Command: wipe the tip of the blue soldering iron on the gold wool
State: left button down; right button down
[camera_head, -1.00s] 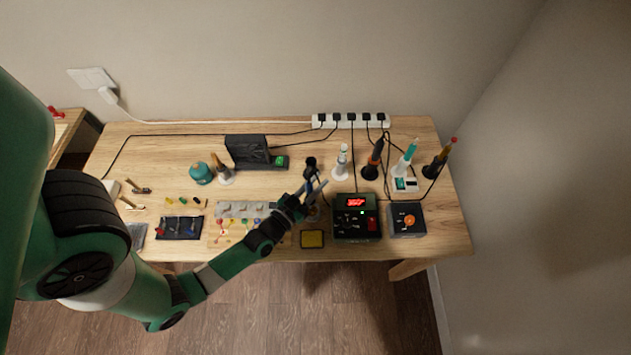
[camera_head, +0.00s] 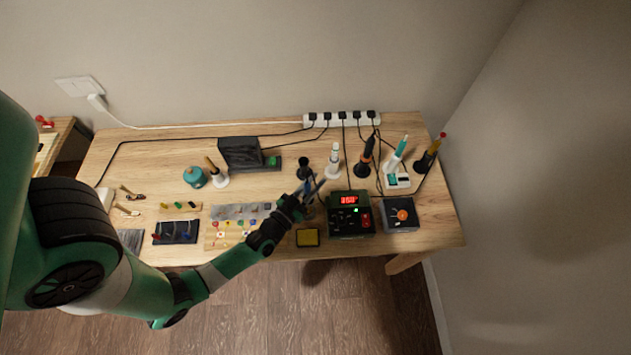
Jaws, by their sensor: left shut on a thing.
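My left gripper (camera_head: 308,191) is over the front middle of the table, just left of the soldering station. It is shut on a slim dark-blue tool, which I take to be the blue soldering iron (camera_head: 305,168); its upper end shows behind the fingers. Its tip is hidden by the gripper. A small dark round thing (camera_head: 309,212) sits just below the gripper, partly covered; it may hold the gold wool, but I cannot make out wool or contact. My right gripper is not in view.
The black station (camera_head: 351,224) with a red display stands close at the right. A yellow pad (camera_head: 308,238) in a dark tray lies in front. Several irons stand upright at the back right, a white one (camera_head: 334,160) nearest. Cables run to the power strip (camera_head: 342,117).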

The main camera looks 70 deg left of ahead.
pick_arm(q)
jog(key=shift+s, duration=0.2)
jog(key=shift+s+a, duration=0.1)
jog(key=shift+s+a+b, duration=0.1)
jog(key=shift+s+b, duration=0.25)
jog(key=shift+s+a+b, duration=0.1)
jog(key=shift+s+b, duration=0.3)
jog(key=shift+b, duration=0.15)
notch_tip(320, 180, up, 7)
jog(key=p, duration=0.7)
